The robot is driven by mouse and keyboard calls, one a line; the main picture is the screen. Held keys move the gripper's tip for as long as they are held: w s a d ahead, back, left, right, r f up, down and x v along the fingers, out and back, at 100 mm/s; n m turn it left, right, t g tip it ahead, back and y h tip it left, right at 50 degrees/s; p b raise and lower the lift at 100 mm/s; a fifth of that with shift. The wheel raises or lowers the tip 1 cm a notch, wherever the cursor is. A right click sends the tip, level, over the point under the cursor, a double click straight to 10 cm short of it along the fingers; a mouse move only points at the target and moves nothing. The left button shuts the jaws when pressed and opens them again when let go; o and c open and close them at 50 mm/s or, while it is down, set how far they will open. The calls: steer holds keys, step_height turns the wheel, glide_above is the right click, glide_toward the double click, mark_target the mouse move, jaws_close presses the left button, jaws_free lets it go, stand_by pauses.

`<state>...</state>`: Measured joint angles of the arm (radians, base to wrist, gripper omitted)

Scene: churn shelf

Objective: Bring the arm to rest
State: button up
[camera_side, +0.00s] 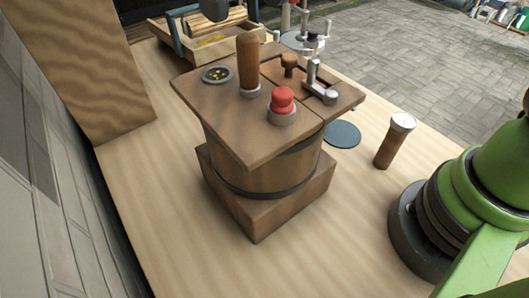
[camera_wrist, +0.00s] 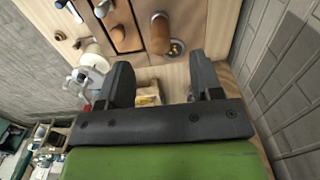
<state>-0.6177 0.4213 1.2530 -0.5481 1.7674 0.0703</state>
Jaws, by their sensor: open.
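My gripper (camera_wrist: 162,72) shows in the wrist view with its two dark fingers wide apart and nothing between their tips. Beyond the fingers is the top of the wooden churn (camera_wrist: 200,20), with an upright wooden handle (camera_wrist: 160,35) and a round drain (camera_wrist: 177,48). In the side view the churn (camera_side: 262,160) stands on the table, with the handle (camera_side: 248,66), a red knob (camera_side: 282,100) and a metal crank (camera_side: 318,82) on top. My gripper cannot be clearly made out in the side view.
A wooden tray (camera_side: 165,33) stands behind the churn. A metal-capped wooden peg (camera_side: 394,140) and a dark disc (camera_side: 342,134) are to its right. A wooden panel (camera_side: 70,60) rises at the left. The table front (camera_side: 165,235) is clear.

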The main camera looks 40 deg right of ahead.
steer(key=shift+r, duration=0.8)
steer(key=shift+d, duration=0.15)
steer(key=s+d+r+m+t+y, duration=0.25)
steer(key=s+d, duration=0.35)
steer(key=d, duration=0.5)
steer(key=s+d+f+m+t, duration=0.1)
steer(key=s+d+f+t, duration=0.3)
steer(key=s+d, duration=0.1)
steer(key=shift+s+t, duration=0.35)
steer(key=shift+s, duration=0.5)
steer(key=shift+d+f+m+h, duration=0.1)
steer(key=shift+m+h, duration=0.15)
